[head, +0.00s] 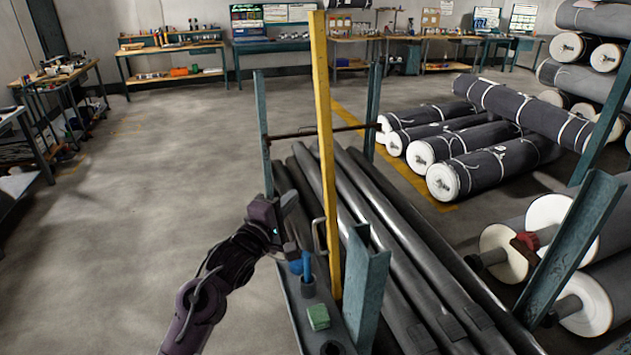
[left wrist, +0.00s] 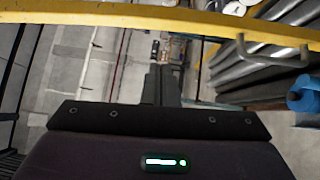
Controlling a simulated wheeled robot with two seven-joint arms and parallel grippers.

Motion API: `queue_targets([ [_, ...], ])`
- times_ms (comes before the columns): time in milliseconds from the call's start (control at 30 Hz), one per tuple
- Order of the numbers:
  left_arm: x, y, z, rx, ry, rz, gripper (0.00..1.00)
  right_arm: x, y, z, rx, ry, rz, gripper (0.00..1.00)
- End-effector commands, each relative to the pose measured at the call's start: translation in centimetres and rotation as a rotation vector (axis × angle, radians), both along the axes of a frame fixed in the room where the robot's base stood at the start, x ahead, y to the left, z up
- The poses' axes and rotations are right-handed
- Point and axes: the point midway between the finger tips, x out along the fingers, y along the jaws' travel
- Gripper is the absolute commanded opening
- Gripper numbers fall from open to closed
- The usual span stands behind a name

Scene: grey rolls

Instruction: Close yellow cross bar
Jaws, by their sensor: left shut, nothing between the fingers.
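The yellow cross bar (head: 323,130) stands nearly upright at the front of the rack of dark rolls, its lower end near a teal post (head: 366,285). A grey handle (head: 320,237) is on its lower part. In the left wrist view the bar (left wrist: 120,14) runs across the top, with the handle (left wrist: 272,52) at the right. My left gripper (head: 291,199) is shut and empty, just left of the bar in the head view. Its fingers (left wrist: 161,82) show below the bar in the wrist view; I cannot tell whether they touch it. My right gripper is not in view.
Dark rolls (head: 395,235) lie in the rack between teal posts. A ledge holds a green block (head: 318,316) and a blue item (head: 306,264). Wrapped rolls (head: 490,170) are stacked at the right. The floor (head: 160,170) at the left is clear.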

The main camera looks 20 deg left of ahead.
Motion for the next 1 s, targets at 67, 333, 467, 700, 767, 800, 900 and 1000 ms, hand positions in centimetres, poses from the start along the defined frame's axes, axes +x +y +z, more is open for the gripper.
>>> queue_targets([
  [67,1.9,-0.4,0.6,0.001,-0.001,-0.001,0.0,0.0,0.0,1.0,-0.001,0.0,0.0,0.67],
  [333,5.1,-2.9,0.8,0.001,0.001,-0.001,0.0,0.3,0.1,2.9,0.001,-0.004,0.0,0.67],
  [467,5.6,-3.7,0.7,0.001,0.001,0.0,0.0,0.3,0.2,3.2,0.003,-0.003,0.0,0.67],
  [700,5.8,-4.0,0.5,0.002,0.0,0.001,0.0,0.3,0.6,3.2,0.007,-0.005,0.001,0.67],
  [767,5.8,-4.0,0.5,0.002,0.0,0.0,0.0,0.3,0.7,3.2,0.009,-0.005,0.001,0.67],
  [800,5.8,-4.0,0.5,0.002,0.0,0.0,0.0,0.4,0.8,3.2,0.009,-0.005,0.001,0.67],
  [900,5.8,-4.0,0.5,0.002,0.0,0.0,0.0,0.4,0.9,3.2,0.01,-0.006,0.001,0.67],
  [1000,6.0,-4.3,0.6,0.002,0.0,0.0,0.0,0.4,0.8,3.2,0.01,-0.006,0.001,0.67],
])
